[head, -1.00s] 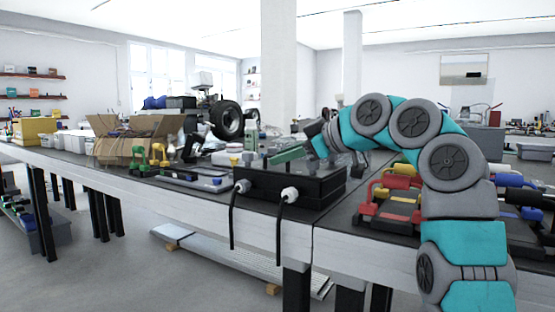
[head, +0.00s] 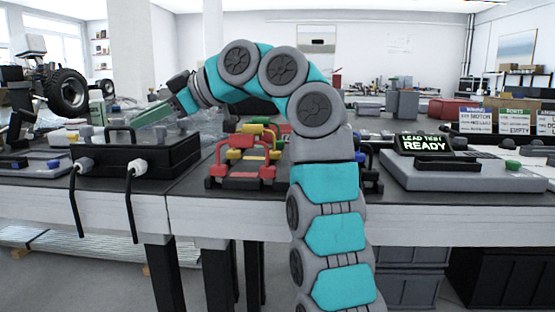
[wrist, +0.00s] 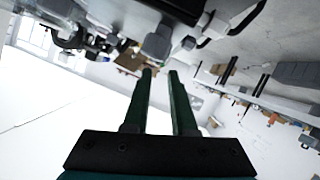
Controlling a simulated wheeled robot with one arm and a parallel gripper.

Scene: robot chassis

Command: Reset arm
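My arm rises at the centre right of the head view and arches over to the left. My gripper (head: 146,117) is at its end, with green fingers pointing left and slightly down above a black box (head: 140,158) with a handle and white-tipped cables. In the wrist view, the two green fingers of my gripper (wrist: 160,74) stand apart with an empty gap between them. I cannot tell the exact height of the fingers above the box.
Red, yellow and green handled racks (head: 241,160) stand on the bench right of the box, partly behind my arm. A grey tester (head: 470,172) with a display reading "LEAD TEST READY" (head: 425,142) is farther right. A black wheel (head: 67,92) stands at left.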

